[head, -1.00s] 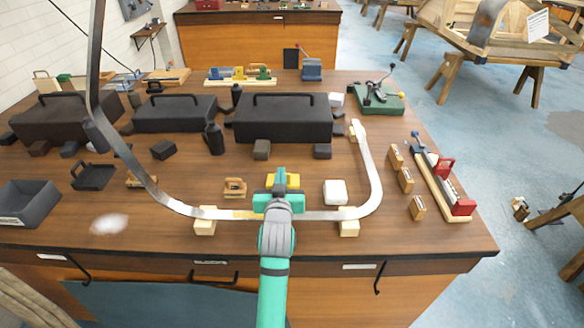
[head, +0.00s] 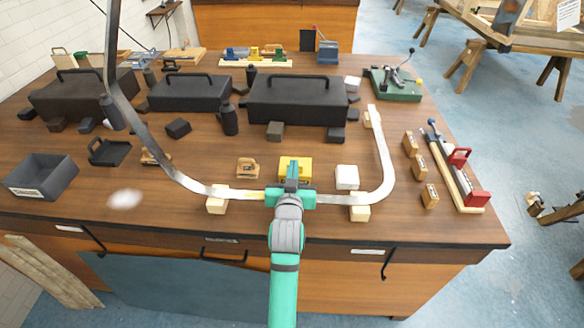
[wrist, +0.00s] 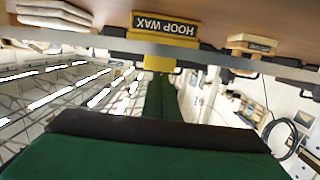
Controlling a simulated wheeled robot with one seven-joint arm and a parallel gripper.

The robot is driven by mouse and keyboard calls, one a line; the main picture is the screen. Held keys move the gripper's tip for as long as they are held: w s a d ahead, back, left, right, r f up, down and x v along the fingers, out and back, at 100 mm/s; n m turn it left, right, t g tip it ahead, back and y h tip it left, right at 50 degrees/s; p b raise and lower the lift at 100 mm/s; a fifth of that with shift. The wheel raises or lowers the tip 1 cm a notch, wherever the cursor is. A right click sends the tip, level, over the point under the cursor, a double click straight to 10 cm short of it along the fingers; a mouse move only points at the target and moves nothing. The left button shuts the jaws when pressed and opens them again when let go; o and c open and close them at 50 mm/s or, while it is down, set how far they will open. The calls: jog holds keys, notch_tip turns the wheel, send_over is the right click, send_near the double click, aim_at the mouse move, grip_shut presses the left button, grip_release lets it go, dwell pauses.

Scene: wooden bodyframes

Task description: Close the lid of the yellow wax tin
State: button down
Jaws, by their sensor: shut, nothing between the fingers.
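The yellow wax tin (head: 302,163) sits on the bench behind the metal strip, partly hidden by my gripper in the head view. In the wrist view its label "HOOP WAX" (wrist: 166,24) shows upside down. A yellow part (wrist: 160,63) shows beyond the strip there; I cannot tell for certain whether it is the lid or how far the lid is open. My gripper (head: 292,172) is shut and empty, fingers pointing at the tin from the bench's front side. Its green fingers (wrist: 161,80) also show in the wrist view. Contact with the tin cannot be told.
A curved metal strip (head: 240,194) on wooden blocks runs across the bench front, close to my gripper. A white block (head: 347,177) stands right of the tin and a small wooden tool (head: 248,168) left. Dark toolboxes (head: 297,105) stand behind.

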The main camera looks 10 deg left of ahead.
notch_tip(320, 180, down, 2)
jog(key=shift+g, duration=0.3)
notch_tip(320, 180, up, 5)
jog(key=s+d+f, duration=0.1)
jog(key=s+f, duration=0.1)
jog(key=s, duration=0.7)
jog(key=shift+s+f, duration=0.2)
jog(key=shift+f, duration=0.05)
jog(key=shift+d, duration=0.1)
